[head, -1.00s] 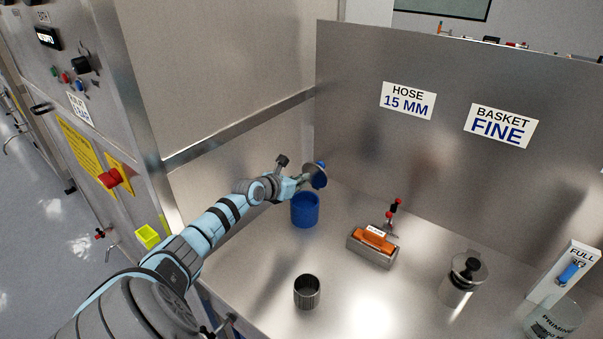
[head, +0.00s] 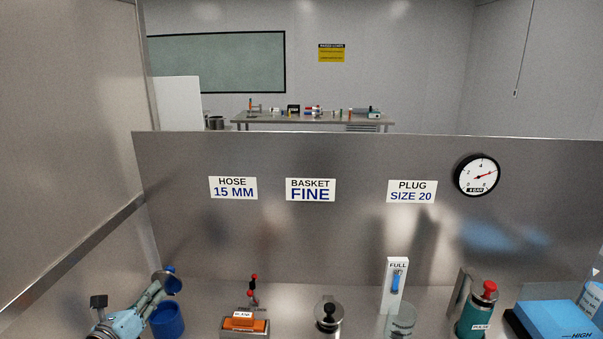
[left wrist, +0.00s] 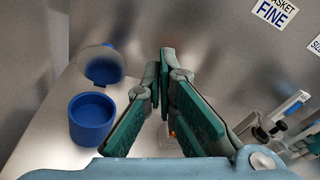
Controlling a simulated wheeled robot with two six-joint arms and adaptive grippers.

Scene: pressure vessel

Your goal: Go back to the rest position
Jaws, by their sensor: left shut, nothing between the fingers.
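My left gripper (head: 150,295) is at the lower left of the head view, beside the blue cup (head: 168,320) and near a round grey disc with blue on it (head: 167,281). In the left wrist view the gripper (left wrist: 161,75) has its teal fingers drawn together at the tips, with nothing between them. There the blue cup (left wrist: 92,118) stands to the left of the fingers, and the disc (left wrist: 100,65) is behind the cup, apart from the fingers. My right gripper is in neither view.
On the bench are an orange block in a metal holder (head: 246,324), a steel lidded pot (head: 328,313), a FULL gauge (head: 396,285), a teal bottle with red top (head: 476,315) and a blue box (head: 556,318). A steel panel (head: 330,240) stands behind them; a steel wall (head: 70,130) rises at left.

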